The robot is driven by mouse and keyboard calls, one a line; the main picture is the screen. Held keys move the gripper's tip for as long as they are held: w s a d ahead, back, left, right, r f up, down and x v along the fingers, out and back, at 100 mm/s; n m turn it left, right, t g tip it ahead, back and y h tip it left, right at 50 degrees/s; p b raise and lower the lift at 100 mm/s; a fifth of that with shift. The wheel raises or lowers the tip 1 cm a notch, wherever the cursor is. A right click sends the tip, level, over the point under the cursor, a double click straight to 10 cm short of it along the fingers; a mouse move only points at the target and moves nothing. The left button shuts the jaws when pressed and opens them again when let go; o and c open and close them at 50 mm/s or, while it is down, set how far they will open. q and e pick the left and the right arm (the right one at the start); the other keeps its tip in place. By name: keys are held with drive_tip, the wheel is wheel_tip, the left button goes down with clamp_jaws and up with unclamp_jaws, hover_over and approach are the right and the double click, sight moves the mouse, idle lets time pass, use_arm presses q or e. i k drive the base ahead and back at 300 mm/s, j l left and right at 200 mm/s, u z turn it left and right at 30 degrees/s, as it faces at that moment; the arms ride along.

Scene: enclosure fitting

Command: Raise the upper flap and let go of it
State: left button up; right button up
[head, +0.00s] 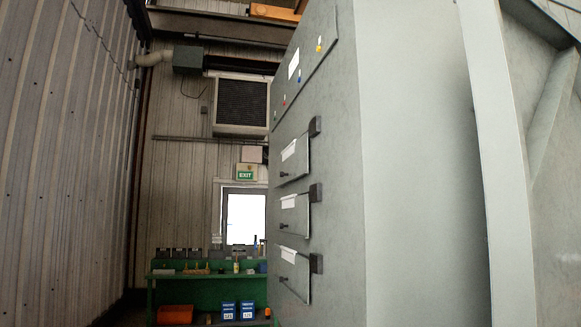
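A tall grey cabinet (335,230) stands close on the right, its front face seen at a steep slant. Three grey flaps sit one above another on that face. The upper flap (298,164) has a white label and a small dark knob (283,175) near its lower left. A dark block (315,126) sits at its upper right corner. The upper flap looks down, close against the face. The middle flap (298,219) and lower flap (297,284) look alike and also down. Neither of my grippers shows in the head view.
Above the flaps is a panel with small coloured lights (319,45). A green workbench (190,290) with blue boxes (228,311) and an orange bin (175,314) stands at the back. A corrugated wall (60,160) runs along the left.

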sight(292, 163)
drive_tip(key=j+z, duration=0.2)
drive_tip(key=z, duration=0.15)
drive_tip(key=i+j+z, duration=0.3)
drive_tip(key=j+z, duration=0.25)
drive_tip(key=i+j+z, duration=0.1)
drive_tip(key=j, duration=0.2)
drive_tip(key=i+j+z, duration=0.1)
drive_tip(key=j, duration=0.25)
drive_tip(key=i+j, duration=0.25)
drive_tip(key=i+j+z, duration=0.15)
drive_tip(key=j, duration=0.25)
drive_tip(key=i+j, duration=0.1)
drive_tip(key=j, duration=0.25)
drive_tip(key=i+j, duration=0.1)
drive_tip(key=j, duration=0.2)
drive_tip(key=i+j, duration=0.1)
drive_tip(key=j, duration=0.25)
